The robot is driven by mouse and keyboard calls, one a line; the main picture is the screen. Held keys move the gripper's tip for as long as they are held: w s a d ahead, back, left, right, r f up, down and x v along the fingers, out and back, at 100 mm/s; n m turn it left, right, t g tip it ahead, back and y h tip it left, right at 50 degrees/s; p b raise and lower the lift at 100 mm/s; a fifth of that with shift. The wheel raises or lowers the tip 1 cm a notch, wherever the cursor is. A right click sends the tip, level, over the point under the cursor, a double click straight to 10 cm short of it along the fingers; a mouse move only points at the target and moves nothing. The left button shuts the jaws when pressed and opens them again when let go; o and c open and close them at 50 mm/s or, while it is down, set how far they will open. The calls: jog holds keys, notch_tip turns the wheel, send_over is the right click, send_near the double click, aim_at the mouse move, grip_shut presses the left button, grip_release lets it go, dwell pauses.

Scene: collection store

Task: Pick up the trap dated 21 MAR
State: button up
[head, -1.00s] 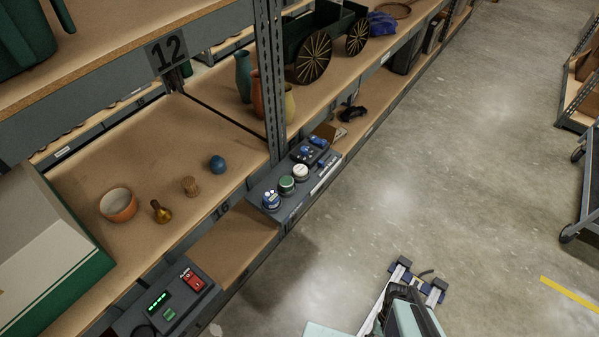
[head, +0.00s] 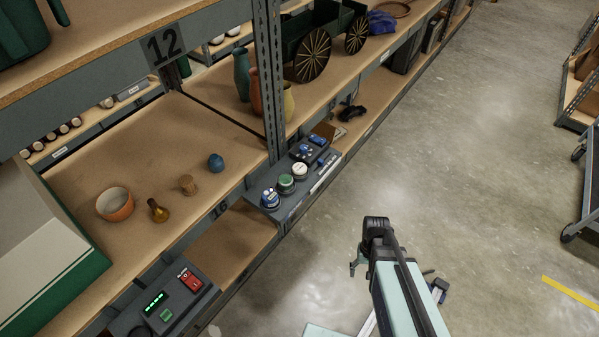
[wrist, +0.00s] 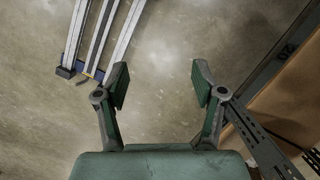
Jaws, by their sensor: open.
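I cannot make out a trap with the date 21 MAR in either view. A small brown card-like object (head: 324,131) lies on the lower shelf past the upright, too small to identify or read. My gripper (wrist: 160,82) is open and empty in the wrist view, its two fingers spread wide over bare floor. In the head view my gripper (head: 356,264) is partly hidden by my arm, out over the aisle to the right of the shelves.
The shelf holds a bowl (head: 115,204), a blue ball (head: 216,162) and vases (head: 243,76). A control box (head: 165,305) sits lower left.

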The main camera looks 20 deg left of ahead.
jog(key=w+a+r+t, duration=0.2)
jog(key=w+a+r, duration=0.4)
jog(key=w+a, duration=0.35)
notch_tip(320, 180, up, 29)
jog(key=m+t+y+b, duration=0.1)
jog(key=m+t+b, duration=0.1)
jog(key=m, duration=0.9)
send_over(299, 167)
jog(key=f+m, duration=0.1)
jog(key=f, duration=0.3)
jog(key=f+m, duration=0.1)
jog(key=f, duration=0.3)
jog(key=f+m+g+p, duration=0.1)
jog(key=f, duration=0.3)
jog(key=shift+s+d+f+m, duration=0.15)
jog(key=shift+s+m, duration=0.1)
jog(key=shift+m, duration=0.15)
jog(key=shift+w+f+p, duration=0.2)
jog(key=shift+f+p, duration=0.3)
jog(key=shift+f, duration=2.1)
jog(key=shift+c, duration=0.4)
